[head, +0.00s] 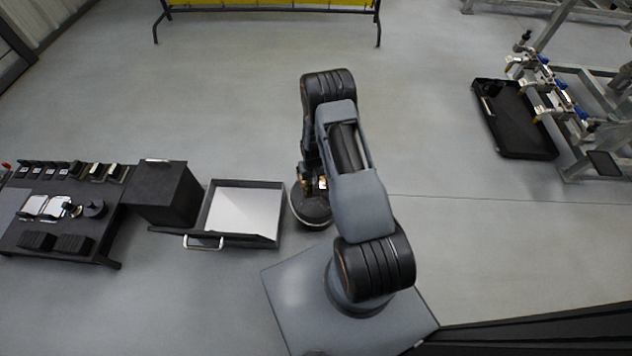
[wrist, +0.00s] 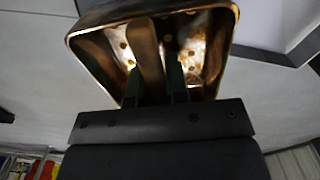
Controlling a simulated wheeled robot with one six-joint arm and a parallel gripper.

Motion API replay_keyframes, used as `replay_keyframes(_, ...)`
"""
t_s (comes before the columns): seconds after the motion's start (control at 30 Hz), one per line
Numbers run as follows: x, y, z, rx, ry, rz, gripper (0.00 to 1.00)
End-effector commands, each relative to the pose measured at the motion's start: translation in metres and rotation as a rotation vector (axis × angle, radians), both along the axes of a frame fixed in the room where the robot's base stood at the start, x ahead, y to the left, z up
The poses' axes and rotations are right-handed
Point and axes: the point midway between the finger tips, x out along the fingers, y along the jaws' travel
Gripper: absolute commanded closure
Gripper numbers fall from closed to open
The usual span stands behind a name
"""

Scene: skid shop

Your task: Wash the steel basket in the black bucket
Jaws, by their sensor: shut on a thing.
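The steel basket (wrist: 205,48) fills the upper middle of the wrist view, with a shiny, brownish inside and round holes. My gripper (wrist: 153,82) is shut on the basket's upright strap, one green finger on each side. In the head view only a small glinting bit of the basket (head: 322,184) shows beside my arm, and my gripper is hidden there. The round black bucket (head: 312,217) stands on the floor, partly covered by my arm. The basket bit appears over the bucket's opening; I cannot tell whether it is inside or above it. The bucket's inside is mostly hidden.
A shallow dark tray with a pale bottom (head: 240,210) lies just left of the bucket. Farther left are a black box (head: 168,195) and a low black bench (head: 75,240) with small parts. A black tray (head: 515,125) lies by a metal frame at right. The middle floor is clear.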

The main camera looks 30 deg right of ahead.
Motion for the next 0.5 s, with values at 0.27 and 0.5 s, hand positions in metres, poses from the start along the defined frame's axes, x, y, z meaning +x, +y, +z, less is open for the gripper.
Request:
replay_keyframes(0.27, -0.011, -0.009, -0.036, 0.000, 0.000, -0.020, 1.00)
replay_keyframes(0.5, -0.011, -0.009, -0.058, 0.000, -0.002, -0.021, 1.00)
